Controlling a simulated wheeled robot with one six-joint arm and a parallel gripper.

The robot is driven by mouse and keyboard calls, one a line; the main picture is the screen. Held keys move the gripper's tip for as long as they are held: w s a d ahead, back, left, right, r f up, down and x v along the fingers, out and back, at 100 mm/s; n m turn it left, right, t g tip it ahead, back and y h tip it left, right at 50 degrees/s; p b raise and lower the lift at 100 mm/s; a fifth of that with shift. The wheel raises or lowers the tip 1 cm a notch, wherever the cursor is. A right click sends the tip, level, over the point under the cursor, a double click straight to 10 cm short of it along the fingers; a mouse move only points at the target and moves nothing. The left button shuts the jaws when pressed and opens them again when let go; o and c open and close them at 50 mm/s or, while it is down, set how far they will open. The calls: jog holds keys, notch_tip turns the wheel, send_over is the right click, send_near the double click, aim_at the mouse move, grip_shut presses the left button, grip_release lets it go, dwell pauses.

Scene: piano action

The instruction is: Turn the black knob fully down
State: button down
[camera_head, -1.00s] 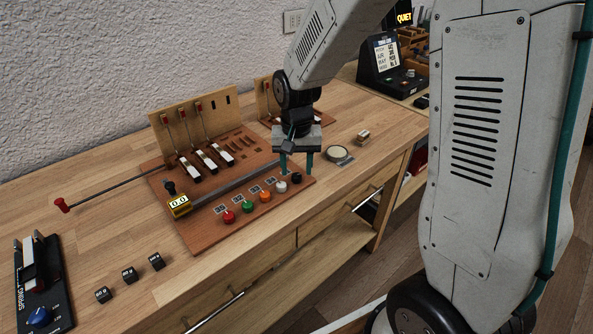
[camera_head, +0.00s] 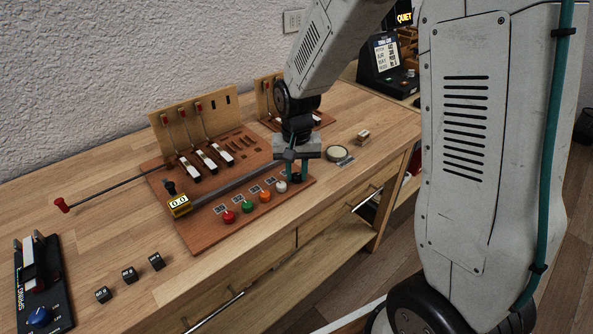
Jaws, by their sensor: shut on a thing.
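The black knob (camera_head: 296,178) is at the right end of a row of knobs on the brown wooden board (camera_head: 205,236). My gripper (camera_head: 297,172) points down over it, with its teal fingers shut on the knob. The fingers hide much of the knob, so its turn angle cannot be told. The white knob (camera_head: 281,187), orange knob (camera_head: 265,196), green knob (camera_head: 247,206) and red knob (camera_head: 228,216) stand to its left, apart from the fingers. Small labels lie behind the knobs.
A yellow readout (camera_head: 180,205) showing 0.0 sits at the board's left. Small levers and hammers stand at the back. A long red-tipped rod (camera_head: 110,190) sticks out left. A round disc (camera_head: 338,154) lies right of my gripper. Bare tabletop (camera_head: 200,280) lies in front.

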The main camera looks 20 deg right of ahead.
jog(key=n, duration=1)
jog(key=shift+n, duration=0.3)
jog(key=n, duration=1)
jog(key=c, duration=2.2)
grip_release()
jog(key=c, duration=1.2)
grip_release()
